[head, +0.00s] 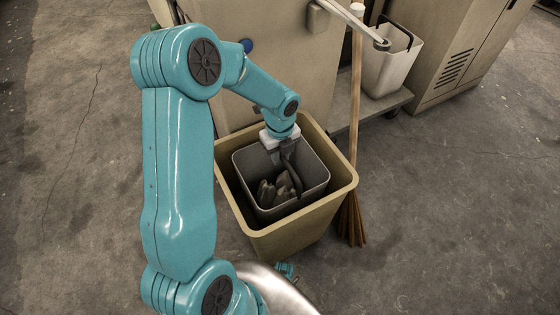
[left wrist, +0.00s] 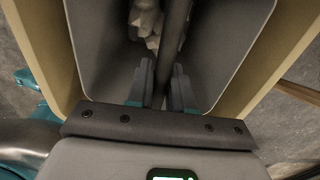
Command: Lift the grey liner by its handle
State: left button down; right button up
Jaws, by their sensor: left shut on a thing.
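The grey liner (head: 243,183) is a square bucket inside a larger tan bin (head: 281,240). Its rim shows within the bin's rim, and I cannot tell whether its base rests on the bin's floor. Its dark handle (head: 292,172) crosses above the opening. My left gripper (head: 279,154) reaches down over the liner and is shut on the handle. In the left wrist view the two fingers (left wrist: 161,80) flank the dark handle bar (left wrist: 174,42), with the liner's grey wall (left wrist: 222,42) around them. My right gripper is not in view.
Crumpled grey-brown waste (head: 275,190) lies in the liner. A broom (head: 354,150) stands right of the bin. A beige machine (head: 275,85) is close behind it. A white bucket (head: 390,70) sits on a shelf at the back right. The concrete floor at right is clear.

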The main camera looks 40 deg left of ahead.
pick_arm(q)
notch_tip(320, 180, up, 35)
jog(key=p, duration=2)
jog(key=shift+r, duration=0.15)
